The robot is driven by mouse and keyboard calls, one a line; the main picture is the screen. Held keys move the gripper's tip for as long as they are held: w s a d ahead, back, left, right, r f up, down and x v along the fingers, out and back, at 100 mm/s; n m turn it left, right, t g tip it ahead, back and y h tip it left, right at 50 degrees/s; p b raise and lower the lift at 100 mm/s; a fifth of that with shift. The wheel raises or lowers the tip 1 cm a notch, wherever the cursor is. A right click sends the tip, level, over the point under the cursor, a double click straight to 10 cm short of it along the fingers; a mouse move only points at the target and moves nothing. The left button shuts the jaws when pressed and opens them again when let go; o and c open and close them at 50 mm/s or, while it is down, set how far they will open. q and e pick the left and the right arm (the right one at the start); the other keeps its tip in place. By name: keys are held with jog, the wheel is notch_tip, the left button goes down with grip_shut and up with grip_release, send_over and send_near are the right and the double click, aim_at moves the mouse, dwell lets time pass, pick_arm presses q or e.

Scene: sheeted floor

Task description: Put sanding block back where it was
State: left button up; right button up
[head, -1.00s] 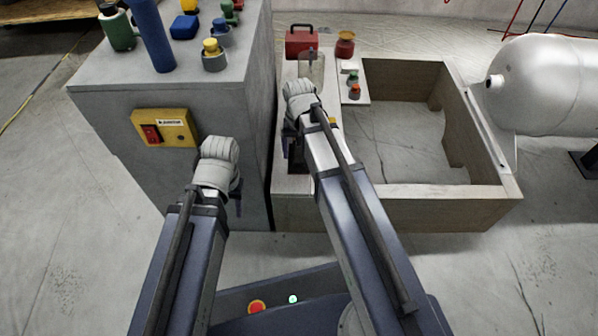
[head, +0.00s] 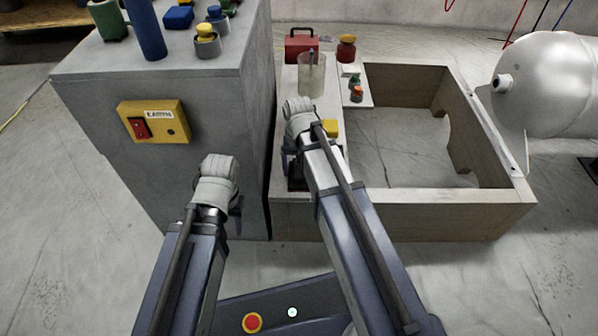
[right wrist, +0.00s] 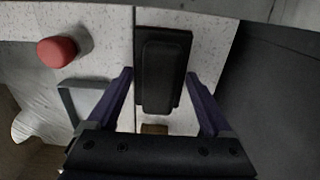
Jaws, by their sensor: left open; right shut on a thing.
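A clear jar (head: 311,76), yellow item (head: 330,128), red toolbox (head: 301,45) and red-orange jar (head: 346,48) stand on the bench top. The grey cabinet (head: 95,140) is close on the left. A white tank (head: 555,85) is at right.

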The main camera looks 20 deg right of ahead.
aim_at(299, 168)
jog(key=o, duration=0.7)
jog(key=shift+f, duration=0.15)
jog(key=shift+o, duration=1.3)
notch_tip(299, 168, up, 12)
jog(key=r+p, duration=0.1)
jog(key=p, duration=1.1)
jog(key=s+a+n+h, duration=0.1)
jog(key=s+a+n, duration=0.6)
jog(key=s+a, duration=0.3)
jog(key=s, duration=0.4)
jog(key=shift+a+f, duration=0.2)
jog(key=shift+a, duration=0.05)
jog(key=shift+s, duration=0.1)
